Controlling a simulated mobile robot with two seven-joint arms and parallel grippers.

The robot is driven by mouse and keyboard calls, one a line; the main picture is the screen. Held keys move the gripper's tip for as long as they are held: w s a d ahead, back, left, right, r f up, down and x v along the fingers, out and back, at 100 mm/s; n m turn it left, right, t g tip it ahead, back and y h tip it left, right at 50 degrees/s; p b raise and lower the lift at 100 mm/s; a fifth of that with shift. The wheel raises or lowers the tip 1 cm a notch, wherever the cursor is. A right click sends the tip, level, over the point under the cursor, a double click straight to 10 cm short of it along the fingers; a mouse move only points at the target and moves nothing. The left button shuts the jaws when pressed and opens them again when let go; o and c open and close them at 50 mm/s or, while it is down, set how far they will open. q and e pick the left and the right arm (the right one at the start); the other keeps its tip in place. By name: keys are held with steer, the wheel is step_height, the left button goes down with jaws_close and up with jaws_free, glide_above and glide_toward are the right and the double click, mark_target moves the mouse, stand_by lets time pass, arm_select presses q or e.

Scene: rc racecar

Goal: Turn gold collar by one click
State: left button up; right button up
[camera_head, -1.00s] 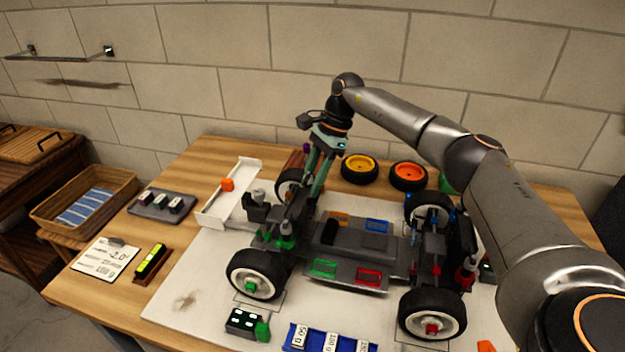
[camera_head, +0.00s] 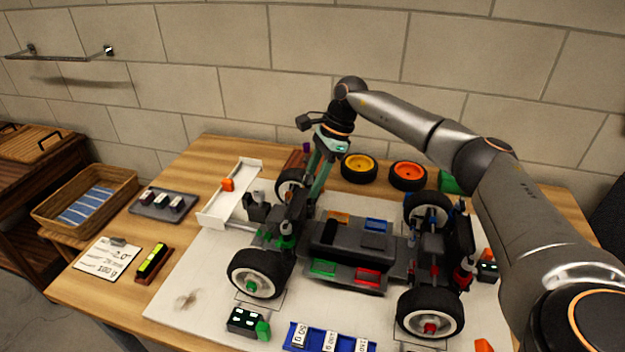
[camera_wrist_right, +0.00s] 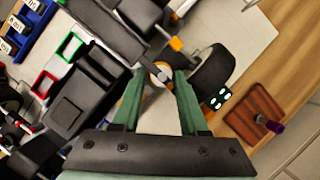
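The RC car (camera_head: 345,250) stands on a pale mat with its wheels on. My right gripper (camera_head: 313,197) reaches down from above to the car's far left corner, beside the rear left wheel. In the right wrist view, a gold collar (camera_wrist_right: 159,70) shows around a grey shaft near that wheel (camera_wrist_right: 213,68). The two green fingers of the gripper (camera_wrist_right: 160,77) stand apart on either side of the collar. I cannot tell whether they touch it. In the head view the collar is hidden behind the fingers and suspension parts. My left gripper is out of view.
A yellow wheel (camera_head: 359,167) and an orange wheel (camera_head: 407,176) lie behind the car. A brown block (camera_wrist_right: 254,115) with a purple knob and a small display (camera_wrist_right: 218,98) sit near the gripper. A blue weight tray (camera_head: 328,340) is in front.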

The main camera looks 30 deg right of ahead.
steer(key=o, duration=0.3)
steer(key=v, duration=1.2)
steer(key=shift+d+r+p, duration=0.2)
steer(key=shift+p, duration=0.15)
